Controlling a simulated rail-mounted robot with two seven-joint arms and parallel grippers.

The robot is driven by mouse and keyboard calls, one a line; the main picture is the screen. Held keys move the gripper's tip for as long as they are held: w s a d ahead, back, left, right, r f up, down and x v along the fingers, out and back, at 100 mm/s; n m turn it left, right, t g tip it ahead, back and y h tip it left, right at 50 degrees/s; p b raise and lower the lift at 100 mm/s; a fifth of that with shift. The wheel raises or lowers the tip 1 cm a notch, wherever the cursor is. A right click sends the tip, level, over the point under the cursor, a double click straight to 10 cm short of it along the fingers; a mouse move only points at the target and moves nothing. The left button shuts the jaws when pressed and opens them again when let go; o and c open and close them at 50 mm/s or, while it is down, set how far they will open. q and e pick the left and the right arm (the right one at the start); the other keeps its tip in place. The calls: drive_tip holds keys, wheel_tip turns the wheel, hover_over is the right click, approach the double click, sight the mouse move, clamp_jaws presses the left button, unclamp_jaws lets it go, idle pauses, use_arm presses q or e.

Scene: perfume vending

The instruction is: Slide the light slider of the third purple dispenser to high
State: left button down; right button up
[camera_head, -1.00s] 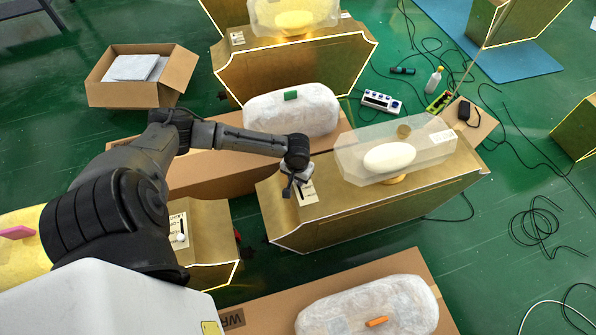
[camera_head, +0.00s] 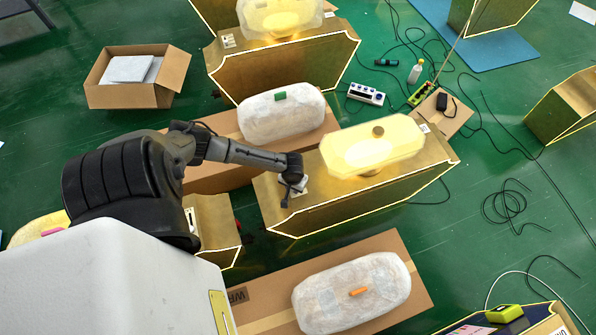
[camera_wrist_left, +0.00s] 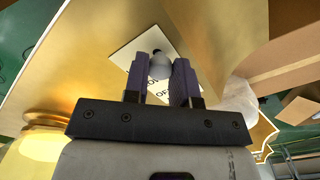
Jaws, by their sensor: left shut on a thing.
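The gold dispenser box (camera_head: 375,205) stands in the middle of the head view, with a bottle-shaped lamp (camera_head: 375,148) glowing yellow on its top. No purple body shows on it. My left gripper (camera_head: 292,188) reaches down onto the left end of its top. In the left wrist view, a white label plate (camera_wrist_left: 124,54) with dark lettering lies on the gold surface. A round grey-white slider knob (camera_wrist_left: 160,68) sits between the two purple-grey fingers, which are shut on it. The fingers cover part of the lettering. My right gripper is in neither view.
A wrapped white bundle with a green tag (camera_head: 281,115) lies behind the dispenser, and another with an orange tag (camera_head: 350,295) in front. A second lit dispenser (camera_head: 280,65) stands farther back. An open carton (camera_head: 160,92) is at the back left. Cables (camera_head: 510,205) lie on the green floor.

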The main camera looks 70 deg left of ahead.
use_arm(q)
drive_tip(key=shift+d, duration=0.2)
drive_tip(key=c, duration=1.4)
unclamp_jaws()
drive_tip(key=shift+r, duration=0.1)
drive_tip(key=o, duration=0.5)
drive_tip(key=shift+d, duration=0.15)
drive_tip(key=shift+c, duration=0.2)
